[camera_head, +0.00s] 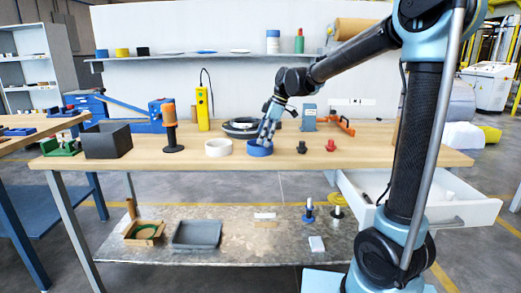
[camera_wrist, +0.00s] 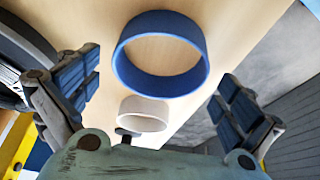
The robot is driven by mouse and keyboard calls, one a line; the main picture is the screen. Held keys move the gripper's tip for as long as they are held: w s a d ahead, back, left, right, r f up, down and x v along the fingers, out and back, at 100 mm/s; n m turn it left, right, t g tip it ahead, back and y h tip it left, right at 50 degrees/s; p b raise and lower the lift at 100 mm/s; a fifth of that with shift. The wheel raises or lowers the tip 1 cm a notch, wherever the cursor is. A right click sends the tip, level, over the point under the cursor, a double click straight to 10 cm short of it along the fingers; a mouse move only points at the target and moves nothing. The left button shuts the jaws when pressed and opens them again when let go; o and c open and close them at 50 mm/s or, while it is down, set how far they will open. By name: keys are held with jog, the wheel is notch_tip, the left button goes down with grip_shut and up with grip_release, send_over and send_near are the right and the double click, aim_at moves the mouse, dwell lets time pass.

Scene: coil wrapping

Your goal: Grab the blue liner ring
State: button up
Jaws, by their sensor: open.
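The blue liner ring (camera_head: 260,149) lies on the wooden table near its front edge in the head view. In the wrist view the blue ring (camera_wrist: 118,62) shows whole, between the two fingers and beyond their tips. My gripper (camera_head: 268,128) is just above the ring in the head view, pointing down; whether it touches cannot be told there. In the wrist view my gripper (camera_wrist: 160,88) has its fingers spread wide, with nothing between the pads. Part of the ring's back is hidden by the fingers in the head view.
A white ring (camera_head: 218,147) lies left of the blue one. A dark coil (camera_head: 243,127) lies behind. A black knob and a red knob (camera_head: 331,146) stand to the right. An orange-topped post (camera_head: 170,125) and a dark box (camera_head: 107,140) stand left. The table's front edge is close.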

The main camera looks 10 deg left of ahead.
jog(key=shift+x, duration=1.45)
jog(key=c, duration=0.9)
jog(key=shift+r, duration=0.15)
